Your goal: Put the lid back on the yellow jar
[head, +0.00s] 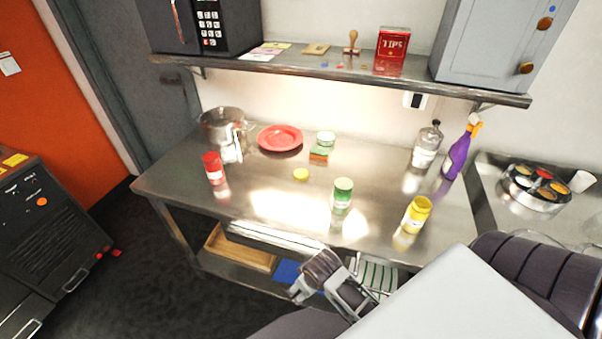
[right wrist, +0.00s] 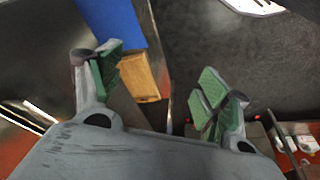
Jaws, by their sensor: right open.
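The yellow jar (head: 415,216) stands upright near the front right of the steel table; its top looks open. A small round yellow lid (head: 301,174) lies flat near the table's middle, to the left of the jar and apart from it. My right gripper (head: 322,292) is in front of the table's front edge, below and clear of both. In the right wrist view its fingers (right wrist: 160,85) are spread with nothing between them. My left gripper does not show.
A green jar (head: 342,191) stands between lid and yellow jar. A red jar (head: 214,168), pot (head: 222,126), red plate (head: 280,138), clear bottle (head: 427,146) and purple spray bottle (head: 459,152) stand around the table. A shelf (head: 300,66) overhangs the back. The table's middle front is clear.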

